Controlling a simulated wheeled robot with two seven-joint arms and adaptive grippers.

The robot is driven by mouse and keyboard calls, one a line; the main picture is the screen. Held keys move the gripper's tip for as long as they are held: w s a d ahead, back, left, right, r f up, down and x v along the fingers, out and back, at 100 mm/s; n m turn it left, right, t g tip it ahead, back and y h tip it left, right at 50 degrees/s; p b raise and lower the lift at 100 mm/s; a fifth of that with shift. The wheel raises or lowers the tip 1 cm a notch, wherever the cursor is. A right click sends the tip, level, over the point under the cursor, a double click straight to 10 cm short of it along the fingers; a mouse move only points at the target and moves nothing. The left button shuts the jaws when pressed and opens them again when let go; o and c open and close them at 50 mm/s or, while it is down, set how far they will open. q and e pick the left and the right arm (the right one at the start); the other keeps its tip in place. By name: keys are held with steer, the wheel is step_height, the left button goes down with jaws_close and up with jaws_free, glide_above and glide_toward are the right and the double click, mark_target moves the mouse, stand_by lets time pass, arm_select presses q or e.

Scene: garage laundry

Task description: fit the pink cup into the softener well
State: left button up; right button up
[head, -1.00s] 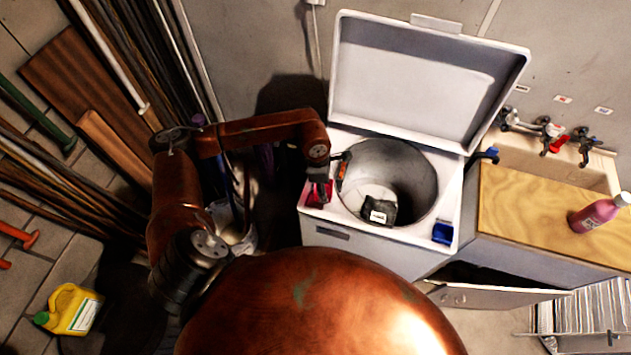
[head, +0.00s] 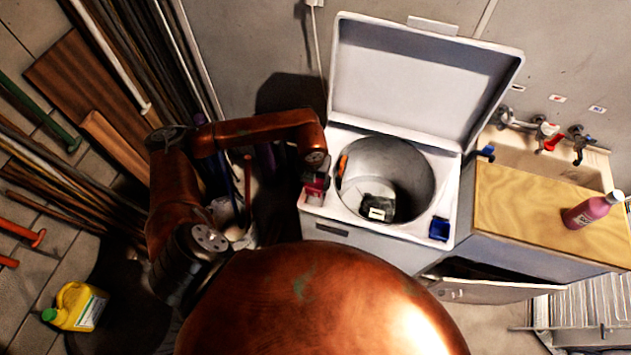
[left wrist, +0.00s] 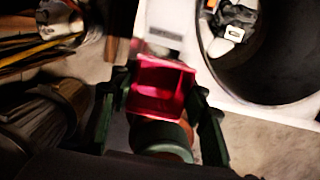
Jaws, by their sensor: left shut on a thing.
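The pink cup (head: 314,190) is at the front left corner of the white washer's top (head: 320,212). My left gripper (head: 315,182) is shut on it. In the left wrist view the pink cup (left wrist: 160,88) sits between the two dark green fingers of my left gripper (left wrist: 160,100), with its open side facing the camera. The softener well is not visible; the cup and gripper cover that corner. I cannot tell whether the cup touches the washer top or hangs just above it. My right gripper is not in view.
The open drum (head: 405,165) lies right of the cup, with a dark item with a white label (head: 379,205) inside. The raised lid (head: 425,80) stands behind.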

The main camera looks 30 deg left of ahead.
arm_select(q)
steer(key=shift+w, duration=0.1)
steer(key=shift+b, duration=0.35)
steer(key=shift+f+b, duration=3.1)
steer(key=shift+f, duration=0.9)
steer(key=o, duration=1.1)
steer(key=r, duration=0.4)
steer(key=s+r, duration=0.1)
steer(key=r, duration=0.7)
steer(key=shift+s+d, duration=0.15)
steer(key=shift+s, duration=0.05)
